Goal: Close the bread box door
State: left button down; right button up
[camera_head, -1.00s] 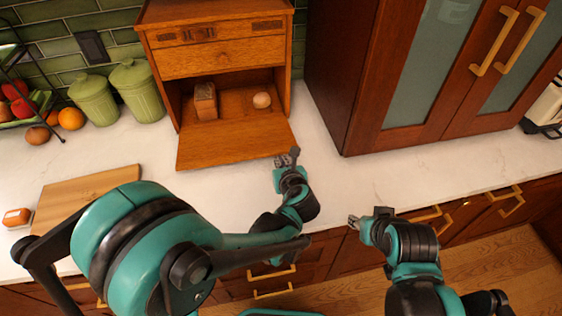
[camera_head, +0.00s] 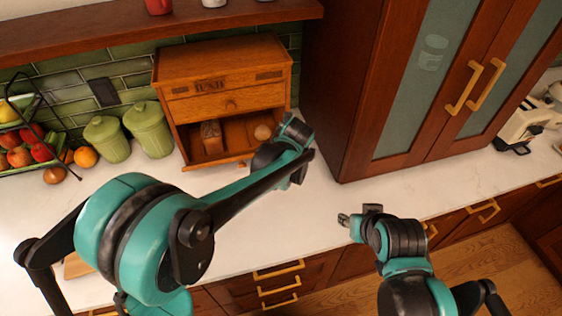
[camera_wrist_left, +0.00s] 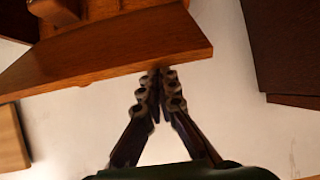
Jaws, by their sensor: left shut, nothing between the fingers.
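The wooden bread box (camera_head: 222,70) stands against the tiled wall. Its front is open, with a brown block (camera_head: 211,136) and a round bun (camera_head: 262,132) inside. In the head view its door (camera_head: 215,164) shows as a thin strip with a knob, tilted partly up. The left wrist view shows the door (camera_wrist_left: 110,45) above the counter. My left gripper (camera_wrist_left: 160,78) is shut and empty, its fingertips at or just under the door's front edge; contact is unclear. In the head view my left arm hides those fingertips. My right gripper (camera_head: 344,219) is over the counter's front edge, away from the box.
Two green canisters (camera_head: 149,128) and a fruit rack (camera_head: 22,150) stand left of the box. A tall glass-fronted cabinet (camera_head: 400,90) stands to the right. A shelf (camera_head: 170,27) runs above. The counter (camera_head: 350,195) in front is mostly clear.

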pick_arm(q)
jog(key=w+r+p, duration=0.1)
jog(key=w+r, duration=0.1)
jog(key=w+a+r+p, duration=0.1)
jog(key=w+r, duration=0.1)
jog(key=shift+w+a, duration=0.1)
jog(key=shift+a, duration=0.1)
jog(key=w+a+r+p, duration=0.2)
jog(key=w+r, duration=0.1)
jog(key=w, duration=0.5)
jog(key=shift+w+a+r, duration=0.15)
jog(key=shift+w+a, duration=0.05)
jog(key=shift+w, duration=0.2)
